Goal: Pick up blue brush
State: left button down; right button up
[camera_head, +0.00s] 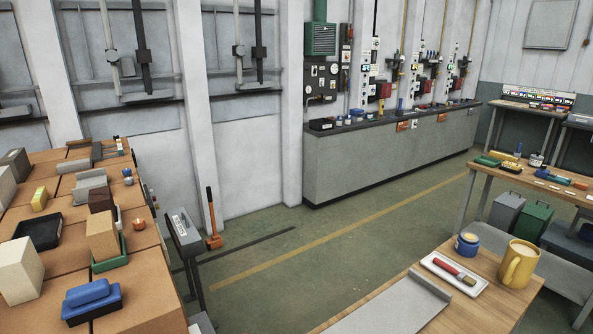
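No gripper of mine is in this view. I cannot tell for certain which thing is the blue brush. A small blue-handled item (518,150) stands upright on the right-hand bench, and a flat blue item (556,178) lies there too; both are too small to identify.
The left table (135,298) holds several bricks, a black tray (39,229) and a green tray (108,262). A yellow mug (519,265) and a blue jar (467,243) stand on the front right table. A sledgehammer (212,220) stands by the wall. Open floor (330,245) lies between the tables.

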aim_at(91, 300)
jog(key=j+u, duration=0.1)
jog(key=u, duration=2.05)
